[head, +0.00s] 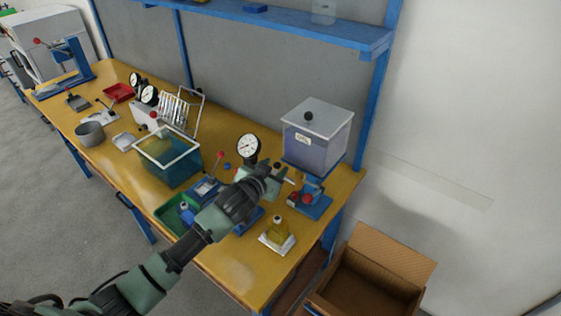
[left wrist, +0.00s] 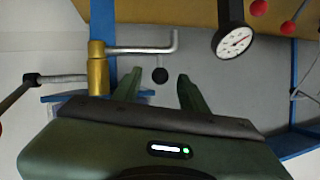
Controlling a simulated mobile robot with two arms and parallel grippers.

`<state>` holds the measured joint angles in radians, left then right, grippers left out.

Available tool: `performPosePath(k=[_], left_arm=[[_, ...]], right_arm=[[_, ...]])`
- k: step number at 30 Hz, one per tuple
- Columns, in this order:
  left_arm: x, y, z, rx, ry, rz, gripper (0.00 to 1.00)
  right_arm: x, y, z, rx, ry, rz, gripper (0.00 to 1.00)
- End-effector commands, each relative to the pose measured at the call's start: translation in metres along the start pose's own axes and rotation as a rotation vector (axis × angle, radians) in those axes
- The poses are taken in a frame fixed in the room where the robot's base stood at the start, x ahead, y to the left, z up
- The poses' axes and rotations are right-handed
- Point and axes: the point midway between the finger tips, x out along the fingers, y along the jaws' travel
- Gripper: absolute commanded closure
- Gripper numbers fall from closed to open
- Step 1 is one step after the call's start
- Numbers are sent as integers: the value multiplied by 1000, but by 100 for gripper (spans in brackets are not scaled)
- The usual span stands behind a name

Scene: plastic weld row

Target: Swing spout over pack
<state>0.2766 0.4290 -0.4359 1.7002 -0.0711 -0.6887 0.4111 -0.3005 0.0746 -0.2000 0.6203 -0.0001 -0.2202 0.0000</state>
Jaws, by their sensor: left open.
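The spout is a silver bent tube (left wrist: 145,48) on a brass fitting (left wrist: 98,68), seen upside down in the left wrist view. A small black knob (left wrist: 160,75) on a short stem sits by the tube. My left gripper (head: 268,178) is open at the dispenser's left side; in the left wrist view its fingertips (left wrist: 157,84) flank the knob, with nothing clearly held. In the head view the gripper partly hides the spout (head: 290,181). A yellow pack (head: 278,230) stands on a white plate (head: 276,244) at the front right, apart from the gripper. My right gripper is out of view.
A lidded clear tank (head: 316,140) stands on a blue stand behind the gripper's right side. A dial gauge (head: 248,147) is close behind the gripper. A teal tank (head: 168,160) and green tray (head: 178,212) lie left. An open cardboard box (head: 375,275) is off the bench's right end.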

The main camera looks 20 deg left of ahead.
Motion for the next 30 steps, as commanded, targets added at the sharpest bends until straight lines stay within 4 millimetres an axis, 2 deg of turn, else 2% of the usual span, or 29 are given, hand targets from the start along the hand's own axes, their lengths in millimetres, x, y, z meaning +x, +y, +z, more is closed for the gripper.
performPosePath(k=[6,12,24,25,29,30], left_arm=[[32,0,-2,0,-1,0,57],[51,0,0,1,-2,-1,57],[57,0,0,1,-1,0,57],[57,0,0,1,-1,0,63],[56,0,0,1,-1,0,99],[56,0,0,1,-1,0,100]], right_arm=[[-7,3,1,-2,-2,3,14],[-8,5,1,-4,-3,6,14],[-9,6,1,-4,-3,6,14],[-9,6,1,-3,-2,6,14],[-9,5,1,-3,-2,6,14],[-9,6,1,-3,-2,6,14]])
